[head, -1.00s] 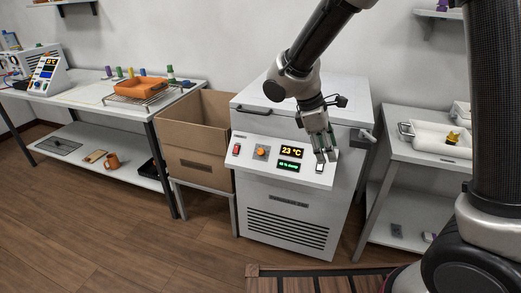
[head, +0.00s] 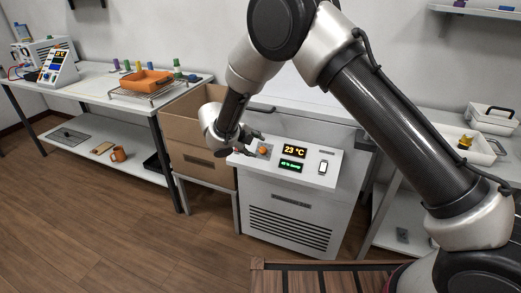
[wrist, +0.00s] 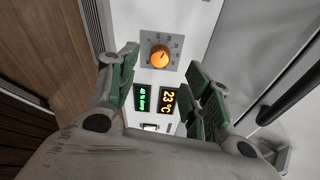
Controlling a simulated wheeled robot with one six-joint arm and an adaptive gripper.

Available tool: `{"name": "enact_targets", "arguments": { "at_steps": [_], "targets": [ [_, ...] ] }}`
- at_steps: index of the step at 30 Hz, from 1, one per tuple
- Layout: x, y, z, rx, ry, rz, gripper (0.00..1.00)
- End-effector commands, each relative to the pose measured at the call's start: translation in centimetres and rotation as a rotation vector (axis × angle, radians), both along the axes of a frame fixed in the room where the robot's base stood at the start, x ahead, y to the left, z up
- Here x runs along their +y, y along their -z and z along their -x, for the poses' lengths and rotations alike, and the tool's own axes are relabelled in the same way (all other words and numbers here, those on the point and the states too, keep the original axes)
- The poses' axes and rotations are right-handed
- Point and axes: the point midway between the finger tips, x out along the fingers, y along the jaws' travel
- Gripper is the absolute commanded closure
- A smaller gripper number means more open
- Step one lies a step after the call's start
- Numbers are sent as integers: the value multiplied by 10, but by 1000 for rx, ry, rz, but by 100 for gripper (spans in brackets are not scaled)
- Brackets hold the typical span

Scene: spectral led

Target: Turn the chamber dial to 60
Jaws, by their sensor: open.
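The orange chamber dial (head: 263,151) sits on the left part of the white chamber's sloped front panel. My gripper (head: 249,141) is close to the dial in the head view. In the wrist view my gripper (wrist: 163,66) is open, with green-padded fingers to either side of the dial and nothing held between them. I cannot tell whether the fingers touch it. The yellow display (head: 293,151) reads 23 °C. A green display (head: 290,166) is below it.
A white switch (head: 323,167) is on the panel's right. A cardboard box (head: 205,161) stands left of the chamber (head: 291,215). A left table holds an orange tray (head: 146,80); a right table holds a white tray (head: 482,150). The wooden floor at front left is clear.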

Motion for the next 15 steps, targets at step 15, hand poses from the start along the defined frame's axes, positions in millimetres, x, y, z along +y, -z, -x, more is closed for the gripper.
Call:
{"name": "enact_targets", "arguments": {
  "at_steps": [15],
  "targets": [
    [-27, 47, -37, -1, 5, -2, 51]
  ]
}}
